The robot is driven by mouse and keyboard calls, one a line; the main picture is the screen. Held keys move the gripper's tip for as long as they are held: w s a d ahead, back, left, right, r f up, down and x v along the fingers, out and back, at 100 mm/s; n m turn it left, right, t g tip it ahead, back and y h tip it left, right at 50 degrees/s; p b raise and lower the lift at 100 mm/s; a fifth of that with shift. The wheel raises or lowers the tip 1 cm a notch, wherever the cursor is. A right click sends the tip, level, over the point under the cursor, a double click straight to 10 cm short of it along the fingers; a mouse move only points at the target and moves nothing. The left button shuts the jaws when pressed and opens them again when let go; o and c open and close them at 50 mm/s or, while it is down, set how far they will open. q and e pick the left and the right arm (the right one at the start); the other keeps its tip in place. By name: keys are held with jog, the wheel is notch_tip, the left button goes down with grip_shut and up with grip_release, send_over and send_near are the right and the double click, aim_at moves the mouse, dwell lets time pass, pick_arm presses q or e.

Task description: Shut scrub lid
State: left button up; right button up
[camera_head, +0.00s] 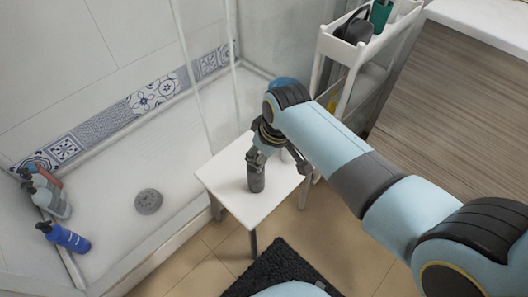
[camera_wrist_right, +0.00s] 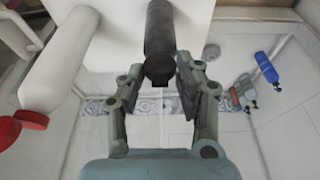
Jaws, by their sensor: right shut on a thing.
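A dark grey bottle (camera_head: 256,181) stands on the white stool (camera_head: 226,172). In the right wrist view the same bottle (camera_wrist_right: 158,30) has a black cap (camera_wrist_right: 158,68) between the fingertips. My right gripper (camera_head: 259,161) is shut on this bottle near its cap end. A white container (camera_wrist_right: 62,62) with a red lid (camera_wrist_right: 31,118) stands beside it in the right wrist view; a second red part (camera_wrist_right: 6,134) lies at the left edge, partly cut off. Which one is the scrub I cannot tell. My left gripper is out of view.
Several bottles, one a blue bottle (camera_head: 64,238), stand at the left of the shower tray (camera_head: 112,206). A white cart (camera_head: 343,49) with items stands behind my right arm. A black mat (camera_head: 275,268) lies in front of the stool. The stool's left part is bare.

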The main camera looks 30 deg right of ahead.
jog(key=shift+w+a+r+g+p, duration=0.15)
jog(key=shift+w+r+g+p, duration=0.1)
jog(key=shift+w+g+p, duration=0.35)
jog(key=shift+f+g+h, duration=0.1)
jog(key=shift+g+h, duration=0.2)
jog(key=shift+g, duration=0.1)
jog(key=shift+w+a+f+g+h+b, duration=0.1)
jog(key=shift+g+h+b, duration=0.1)
jog(key=shift+g+b, duration=0.25)
jog(key=shift+w+a+f+g+h+b, duration=0.1)
jog(key=shift+g+h+b, duration=0.1)
jog(key=shift+g, duration=0.35)
jog(key=shift+w+g+b, duration=0.15)
jog(key=shift+g+b, duration=0.55)
jog(key=o, duration=1.1)
jog(key=shift+o, duration=0.2)
jog(key=shift+w+r, duration=0.1)
